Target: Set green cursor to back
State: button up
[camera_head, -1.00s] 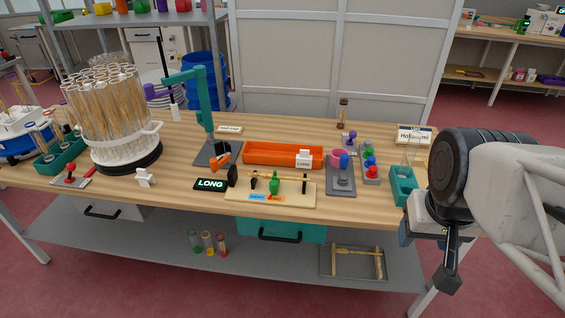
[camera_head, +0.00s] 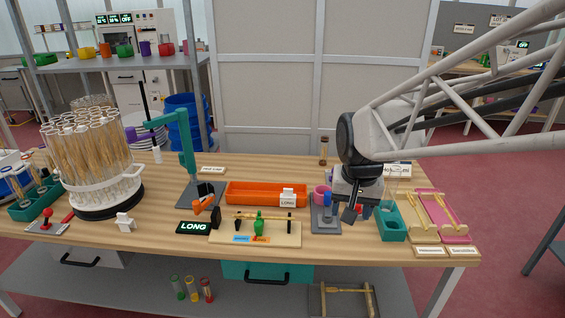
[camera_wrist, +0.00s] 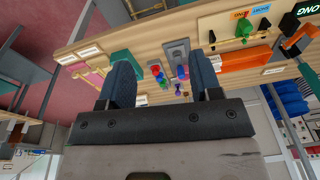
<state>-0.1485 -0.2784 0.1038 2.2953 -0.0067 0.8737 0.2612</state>
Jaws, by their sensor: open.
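The green cursor (camera_head: 259,223) stands upright on a pale wooden board (camera_head: 285,238) near the front of the bench. Blue and orange labels lie on the board's front edge, just left of and below the cursor. The cursor also shows in the wrist view (camera_wrist: 243,28), toward the upper right. My gripper (camera_head: 352,214) is above the bench to the right of the board, over the area of the grey stand and coloured knobs. In the wrist view its two blue-grey fingers (camera_wrist: 163,82) are apart with nothing held between them.
A black display reading LONG (camera_head: 194,227) sits left of the board. An orange tray (camera_head: 255,192) lies behind it. A grey stand with a blue knob (camera_head: 325,210) and a teal box (camera_head: 391,228) are to the right. A teal upright fixture (camera_head: 187,160) rises at the left.

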jog(key=w+a+f, duration=0.7)
jog(key=w+a, duration=0.4)
jog(key=w, duration=0.3)
jog(key=m+g, duration=0.2)
send_over(259, 222)
notch_tip(259, 222, down, 14)
jog(key=shift+s+a+r, duration=0.1)
jog(key=shift+a, duration=0.05)
jog(key=shift+f, duration=0.2)
jog(key=shift+f, duration=3.75)
grip_shut()
